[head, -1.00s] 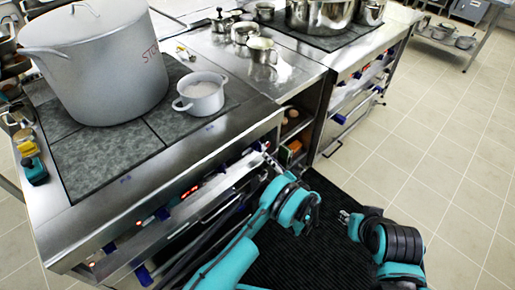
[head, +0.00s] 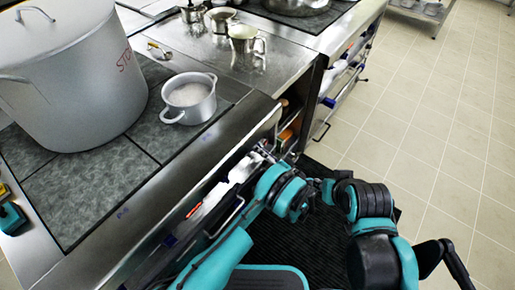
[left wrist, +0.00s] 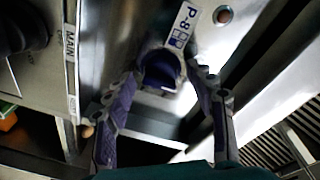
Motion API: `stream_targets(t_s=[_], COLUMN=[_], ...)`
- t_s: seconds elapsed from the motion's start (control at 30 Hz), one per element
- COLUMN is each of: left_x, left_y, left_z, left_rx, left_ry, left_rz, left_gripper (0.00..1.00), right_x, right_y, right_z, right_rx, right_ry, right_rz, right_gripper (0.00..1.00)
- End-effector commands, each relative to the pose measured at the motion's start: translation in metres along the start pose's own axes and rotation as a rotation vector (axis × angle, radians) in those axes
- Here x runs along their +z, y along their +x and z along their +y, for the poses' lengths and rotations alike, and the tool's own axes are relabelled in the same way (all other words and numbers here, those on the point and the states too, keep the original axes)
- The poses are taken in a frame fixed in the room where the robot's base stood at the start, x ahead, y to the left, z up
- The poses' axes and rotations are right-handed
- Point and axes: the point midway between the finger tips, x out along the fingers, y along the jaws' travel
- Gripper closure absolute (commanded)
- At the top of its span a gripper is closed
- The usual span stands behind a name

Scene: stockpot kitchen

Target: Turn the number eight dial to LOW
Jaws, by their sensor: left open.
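The number eight dial (left wrist: 160,72), a dark blue round knob, sits on the metal front panel in the left wrist view. A white "P-8" label (left wrist: 183,24) is beside it. My left gripper (left wrist: 162,78) is open, with one finger on each side of the dial; I cannot tell whether they touch it. In the head view my left gripper (head: 260,154) is at the stove's front panel near its right end, and the dial cannot be made out there. My right gripper (head: 320,188) is low in front of the stove, small and partly hidden by my left wrist.
A large stockpot (head: 72,85) and a small white pot (head: 188,100) stand on the stove top (head: 85,195). Metal jugs (head: 242,42) stand on the counter behind. Open shelves are right of the panel.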

Motion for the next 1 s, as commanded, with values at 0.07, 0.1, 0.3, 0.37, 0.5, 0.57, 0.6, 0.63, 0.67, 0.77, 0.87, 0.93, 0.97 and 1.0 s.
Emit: stream_targets(t_s=[0.07,0.1,0.3,0.37,0.5,0.57,0.6,0.63,0.67,0.77,0.87,0.93,0.97,1.0], left_x=[0.0,0.0,0.0001,0.0001,0.0001,0.0001,0.0,0.0,0.0,-0.0001,-0.0002,-0.0004,-0.0004,-0.0005], left_y=[-0.0002,-0.0001,0.0001,0.0002,0.0004,0.0004,0.0004,0.0005,0.0005,0.0005,0.0006,0.0006,0.0006,0.0006], left_z=[0.0,-0.0001,-0.0001,-0.0001,-0.0001,-0.0001,-0.0001,-0.0002,-0.0002,-0.0002,-0.0002,-0.0002,-0.0003,-0.0004], left_rx=[0.0,0.0,0.0,0.0,0.0,0.0,0.0,0.001,0.001,0.004,0.009,0.014,0.017,0.02], left_ry=[0.0,0.0,0.0,0.0,0.0,0.003,0.006,0.009,0.014,0.042,0.087,0.13,0.151,0.181], left_rz=[0.0,0.0,0.0,0.0,0.0,-0.001,-0.001,-0.001,-0.001,-0.003,-0.007,-0.01,-0.012,-0.014], left_gripper=[0.45,0.45,0.76,0.92,0.95,0.95,0.95,0.95,0.95,0.95,0.95,0.95,0.95,0.95], right_x=[0.0001,0.0001,0.0001,0.0001,0.0001,0.0,0.0,0.0,0.0,0.0,0.0,0.0,0.0,0.0], right_y=[0.0,0.0,0.0,0.0,0.0,0.0,0.0,0.0,0.0,0.0,0.0,0.0,0.0,0.0], right_z=[0.0,0.0,0.0,0.0,0.0,0.0,0.0,0.0,0.0,0.0,0.0,0.0,0.0,0.0], right_rx=[0.0,0.0,0.0,0.0,0.0,0.0,0.0,0.0,0.0,0.0,0.0,0.0,0.0,0.0], right_ry=[0.0,0.0,0.0,0.0,0.0,0.0,0.0,0.0,0.0,0.0,0.0,0.0,0.0,0.0], right_rz=[0.0,0.0,0.0,0.0,0.0,0.0,0.0,0.0,0.0,0.0,0.0,0.0,0.0,0.0], right_gripper=[0.69,0.69,0.69,0.69,0.69,0.69,0.69,0.69,0.69,0.69,0.69,0.69,0.69,0.69])
